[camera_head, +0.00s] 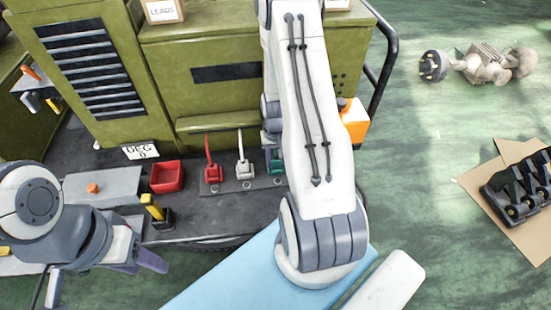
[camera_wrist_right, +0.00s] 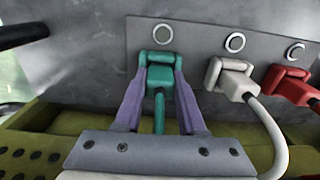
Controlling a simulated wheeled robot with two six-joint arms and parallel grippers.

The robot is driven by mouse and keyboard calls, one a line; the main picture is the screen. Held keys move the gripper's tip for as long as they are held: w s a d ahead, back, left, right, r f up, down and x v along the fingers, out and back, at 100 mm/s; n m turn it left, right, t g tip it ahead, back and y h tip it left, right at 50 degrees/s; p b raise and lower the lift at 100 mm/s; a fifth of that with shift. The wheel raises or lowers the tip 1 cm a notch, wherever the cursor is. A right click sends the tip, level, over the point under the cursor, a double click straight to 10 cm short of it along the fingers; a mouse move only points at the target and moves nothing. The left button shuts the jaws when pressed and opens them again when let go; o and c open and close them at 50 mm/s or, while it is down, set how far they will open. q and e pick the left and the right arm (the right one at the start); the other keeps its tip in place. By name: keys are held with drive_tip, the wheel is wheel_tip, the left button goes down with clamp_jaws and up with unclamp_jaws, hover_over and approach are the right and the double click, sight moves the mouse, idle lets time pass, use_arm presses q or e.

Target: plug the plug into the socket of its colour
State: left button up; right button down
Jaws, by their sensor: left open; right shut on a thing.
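A teal plug (camera_wrist_right: 159,78) with a teal cable is between the purple fingers of my right gripper (camera_wrist_right: 160,88), which is shut on it. The plug is up against a teal socket (camera_wrist_right: 155,58) on the grey panel; I cannot tell how deep it sits. In the head view teal (camera_head: 277,160) shows beside my right arm, which hides most of that gripper. A white plug (camera_wrist_right: 240,85) and a red plug (camera_wrist_right: 301,88) are at the white and red sockets alongside. My left gripper (camera_head: 140,263) is open and empty at the lower left, away from the sockets.
The grey panel (camera_wrist_right: 198,60) has a round ring by each socket. A red bin (camera_head: 167,176) and a yellow-topped post (camera_head: 153,207) stand left of the sockets. An olive cabinet (camera_head: 200,48) rises behind. An orange container (camera_head: 354,122) stands right of my right arm.

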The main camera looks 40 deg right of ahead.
drive_tip(key=c, duration=0.5)
unclamp_jaws()
drive_tip(key=shift+r, duration=0.1)
wheel_tip(320, 180, up, 12)
drive_tip(key=b, duration=0.1)
drive_tip(key=a+r+n, duration=0.4)
drive_tip(key=a, duration=0.7)
drive_tip(key=s+a+r+n, duration=0.3)
drive_tip(key=s+a+n, duration=0.2)
drive_tip(key=s+a, duration=0.3)
drive_tip(key=s+a+r+n+y, duration=0.1)
drive_tip(key=s+a+r+n, duration=0.3)
drive_tip(key=s+a, duration=0.4)
drive_tip(key=a, duration=0.4)
drive_tip(key=shift+s+n, duration=0.15)
drive_tip(key=shift+n, duration=0.25)
